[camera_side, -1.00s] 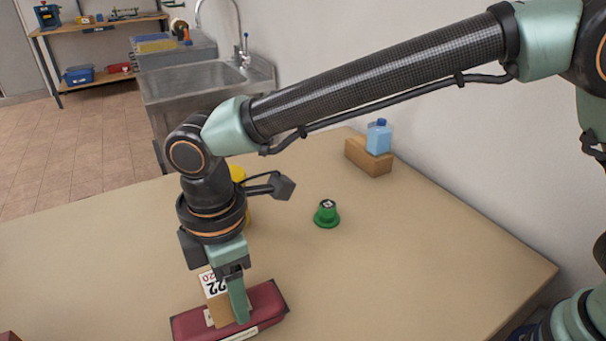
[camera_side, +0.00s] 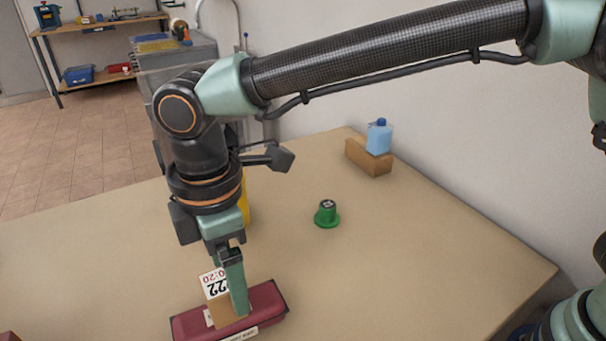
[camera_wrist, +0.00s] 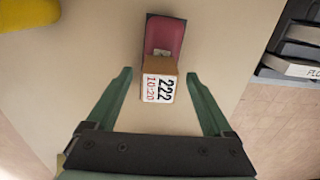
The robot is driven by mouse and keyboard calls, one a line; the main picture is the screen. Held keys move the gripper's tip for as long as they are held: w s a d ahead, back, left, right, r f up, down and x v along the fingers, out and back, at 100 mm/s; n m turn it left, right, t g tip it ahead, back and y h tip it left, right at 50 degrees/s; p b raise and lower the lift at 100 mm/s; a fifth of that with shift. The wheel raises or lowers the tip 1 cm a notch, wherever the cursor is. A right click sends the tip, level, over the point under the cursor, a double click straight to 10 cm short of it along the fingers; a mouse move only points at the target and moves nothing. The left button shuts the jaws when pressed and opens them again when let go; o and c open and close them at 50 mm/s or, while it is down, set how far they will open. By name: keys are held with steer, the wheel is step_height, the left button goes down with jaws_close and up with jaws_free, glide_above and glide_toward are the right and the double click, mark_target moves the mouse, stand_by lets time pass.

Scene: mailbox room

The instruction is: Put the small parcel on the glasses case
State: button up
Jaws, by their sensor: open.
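In the wrist view the parcel (camera_wrist: 160,80) sits over the near part of the case (camera_wrist: 163,38), label facing the camera. My gripper (camera_side: 238,306) is open, with its fingers on either side of the parcel. In the wrist view both fingers (camera_wrist: 160,75) stand apart from it, with gaps left and right. The far finger is mostly hidden in the side view.
A green spool-like object (camera_side: 327,214) stands mid-table. A blue bottle (camera_side: 379,137) sits on a brown block (camera_side: 362,159) near the wall. A yellow object (camera_side: 245,200) is partly hidden behind my wrist. A dark tray (camera_wrist: 295,45) shows at right in the wrist view.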

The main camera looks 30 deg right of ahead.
step_height(320, 180, up, 8)
steer(key=shift+r, duration=0.1)
steer(key=w+d+r+m+t, duration=0.1)
steer(key=w+d+m, duration=0.15)
steer(key=d, duration=0.35)
steer(key=w+d+r+m+y, duration=0.1)
steer(key=d+m, duration=0.2)
steer(key=d, duration=0.4)
steer(key=w+d+r+m+t, duration=0.1)
steer(key=d+r+m, duration=0.15)
steer(key=d, duration=0.35)
steer(key=s+d+f+m+t, duration=0.1)
steer(key=s+d+f+m, duration=0.2)
steer(key=d, duration=0.6)
steer(key=s+d+f+m+t+h, duration=0.1)
steer(key=s+d+f+m+t, duration=0.1)
steer(key=d+m, duration=0.5)
steer(key=s+d+f, duration=0.1)
steer(key=d, duration=0.2)
steer(key=shift+s+f+t, duration=0.2)
steer(key=shift+s+t, duration=0.05)
steer(key=shift+t, duration=0.05)
